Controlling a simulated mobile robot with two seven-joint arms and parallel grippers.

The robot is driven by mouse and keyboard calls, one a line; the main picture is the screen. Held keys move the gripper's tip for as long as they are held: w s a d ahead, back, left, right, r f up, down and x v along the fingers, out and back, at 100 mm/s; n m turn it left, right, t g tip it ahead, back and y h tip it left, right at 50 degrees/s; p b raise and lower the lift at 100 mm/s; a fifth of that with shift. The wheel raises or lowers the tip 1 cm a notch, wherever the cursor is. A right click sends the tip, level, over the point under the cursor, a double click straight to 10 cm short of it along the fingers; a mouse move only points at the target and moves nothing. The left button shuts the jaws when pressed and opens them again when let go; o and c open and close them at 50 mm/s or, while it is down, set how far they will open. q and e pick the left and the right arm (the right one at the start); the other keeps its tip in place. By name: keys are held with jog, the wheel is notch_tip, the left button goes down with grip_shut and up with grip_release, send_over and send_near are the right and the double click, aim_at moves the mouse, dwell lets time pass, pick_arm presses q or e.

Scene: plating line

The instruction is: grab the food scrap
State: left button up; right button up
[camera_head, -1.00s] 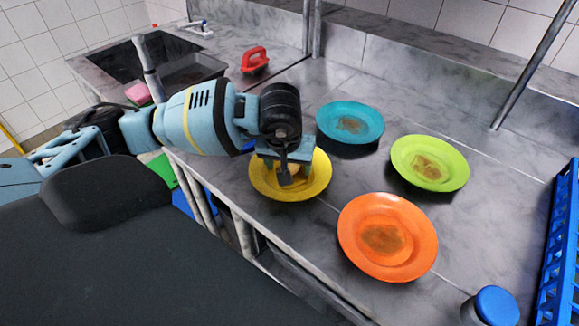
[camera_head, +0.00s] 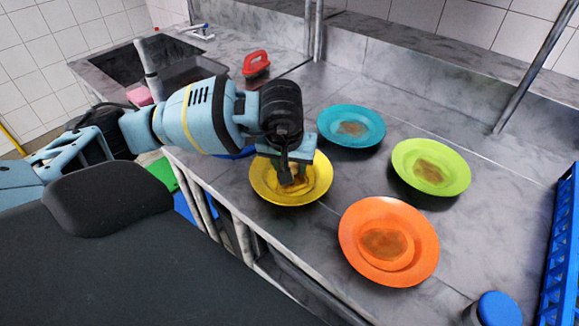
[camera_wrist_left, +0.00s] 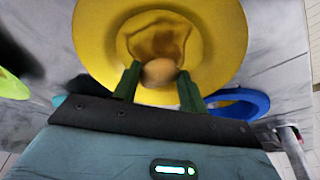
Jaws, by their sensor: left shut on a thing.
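The food scrap (camera_wrist_left: 158,72) is a small, round, tan lump in the left wrist view, between the two green fingers of my left gripper (camera_wrist_left: 158,86). The gripper is shut on it. In the head view my left gripper (camera_head: 292,178) points down over the yellow plate (camera_head: 322,186); its fingers largely hide the scrap there. A brown stain marks the middle of the yellow plate, which also shows in the left wrist view (camera_wrist_left: 92,40). I cannot tell whether the scrap still touches the plate. My right gripper is not in view.
A teal plate (camera_head: 330,117), a lime plate (camera_head: 455,160) and an orange plate (camera_head: 418,222), each stained brown, stand nearby. A blue rack (camera_head: 560,255) and a blue-topped item (camera_head: 497,309) are at right. A red-handled item (camera_head: 256,63) stands near the sink (camera_head: 95,70).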

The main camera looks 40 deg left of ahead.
pick_arm(q)
jog(key=shift+v, duration=1.2)
jog(key=s+d, duration=0.1)
jog(key=s, duration=0.2)
jog(key=s+d, duration=0.1)
jog(key=s, duration=0.3)
jog(key=s+d+r+b, duration=0.1)
jog(key=s+d, duration=0.1)
jog(key=s, duration=0.1)
jog(key=shift+s+d, duration=0.1)
jog(key=shift+s, duration=0.3)
jog(key=shift+s+d+r, duration=0.15)
jog(key=shift+s+d, duration=0.1)
jog(key=shift+s, duration=0.5)
jog(key=s+p, duration=0.1)
jog(key=p, duration=0.1)
jog(key=s+p, duration=0.1)
jog(key=shift+d+r+p, duration=0.15)
jog(key=shift+d+p, duration=0.2)
jog(key=shift+d, duration=0.05)
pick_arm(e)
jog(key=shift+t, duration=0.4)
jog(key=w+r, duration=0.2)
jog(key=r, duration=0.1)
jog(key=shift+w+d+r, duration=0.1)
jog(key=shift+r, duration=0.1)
